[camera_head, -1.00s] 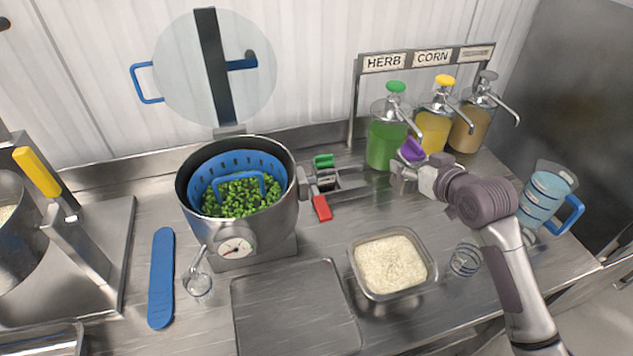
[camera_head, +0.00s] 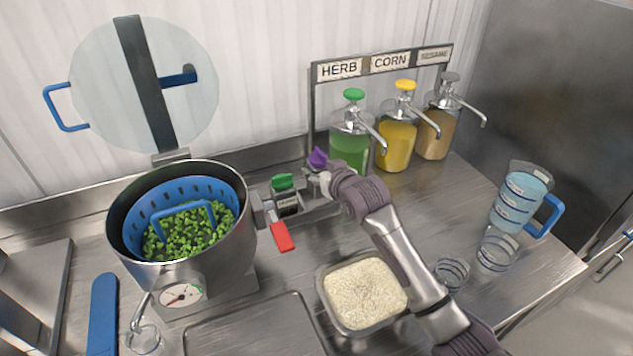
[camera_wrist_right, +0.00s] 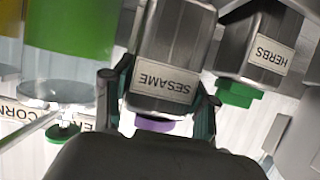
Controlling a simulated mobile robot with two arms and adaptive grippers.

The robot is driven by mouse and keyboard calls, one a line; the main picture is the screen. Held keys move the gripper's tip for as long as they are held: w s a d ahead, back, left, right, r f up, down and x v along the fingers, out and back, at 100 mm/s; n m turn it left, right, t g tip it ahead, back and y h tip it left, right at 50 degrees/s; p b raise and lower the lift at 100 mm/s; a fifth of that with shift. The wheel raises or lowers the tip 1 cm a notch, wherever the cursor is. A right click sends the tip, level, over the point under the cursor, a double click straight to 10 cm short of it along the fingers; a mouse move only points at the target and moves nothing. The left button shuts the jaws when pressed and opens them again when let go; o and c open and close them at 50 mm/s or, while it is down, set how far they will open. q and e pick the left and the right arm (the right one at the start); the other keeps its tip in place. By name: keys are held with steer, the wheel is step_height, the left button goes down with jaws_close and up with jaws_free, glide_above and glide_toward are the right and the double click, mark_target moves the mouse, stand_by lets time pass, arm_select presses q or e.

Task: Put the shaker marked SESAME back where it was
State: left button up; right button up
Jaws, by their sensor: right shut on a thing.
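The SESAME shaker, metal with a purple lid (camera_head: 318,158), is held in my right gripper (camera_head: 322,181) beside the green-lidded shaker. In the right wrist view the SESAME shaker (camera_wrist_right: 171,50) sits between both fingers of the gripper (camera_wrist_right: 160,95), its label upside down in the picture. The shaker marked HERBS (camera_wrist_right: 258,48), with a green lid, stands just beside it; it also shows in the head view (camera_head: 287,201). A metal holder (camera_head: 313,211) lies at these shakers. The gripper hides most of the SESAME shaker, so I cannot tell whether it rests in the holder. My left gripper is out of view.
Pump bottles of green (camera_head: 350,150), yellow (camera_head: 396,147) and tan sauce (camera_head: 436,135) stand right of the gripper. A pot (camera_head: 125,262) with a blue basket of peas is on the left. A rice pan (camera_head: 328,308) lies below my right arm. A red handle (camera_head: 282,237) sticks out in front.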

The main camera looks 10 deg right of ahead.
steer(key=shift+w+a+f, duration=0.15)
steer(key=shift+w+a, duration=0.15)
steer(key=shift+f, duration=0.25)
step_height(320, 180, down, 3)
steer(key=shift+f+p, duration=0.15)
steer(key=shift+p, duration=0.3)
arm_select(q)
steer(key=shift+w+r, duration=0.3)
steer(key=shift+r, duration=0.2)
arm_select(e)
steer(key=shift+f, duration=0.2)
steer(key=shift+f, duration=0.2)
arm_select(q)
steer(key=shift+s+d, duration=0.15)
arm_select(e)
steer(key=o, duration=1.3)
steer(key=shift+o, duration=0.2)
